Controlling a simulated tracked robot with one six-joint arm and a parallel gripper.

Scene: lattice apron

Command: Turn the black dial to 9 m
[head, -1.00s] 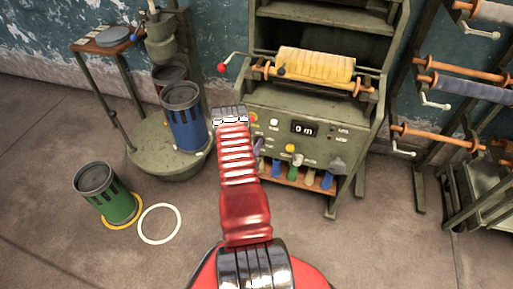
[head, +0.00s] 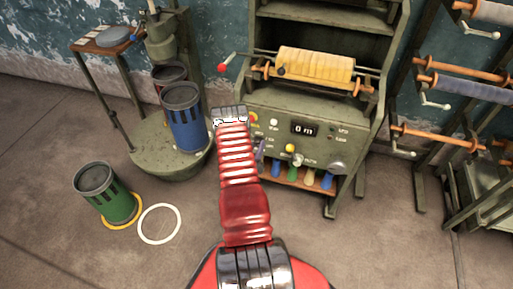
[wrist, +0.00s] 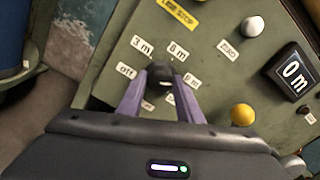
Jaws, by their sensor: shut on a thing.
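The black dial (wrist: 160,71) is on the green panel (wrist: 215,75), inside a ring of white labels. Labels "off" (wrist: 126,70), "3 m" (wrist: 142,47), "6 m" (wrist: 178,51) and "9 m" (wrist: 192,79) show around it. My gripper (wrist: 160,80) has its two purple fingers shut on the dial, one on each side. Which label the dial points at I cannot tell. In the head view my arm hides the dial. The display (wrist: 293,72) reads "0 m"; it also shows in the head view (head: 304,129).
A yellow button (wrist: 242,114) and a white knob (wrist: 252,26) are near the dial on the panel. A yellow roll (head: 315,66) sits above. A blue bin (head: 185,120) stands left of my arm, a green bin (head: 108,195) farther left. Spool racks stand right.

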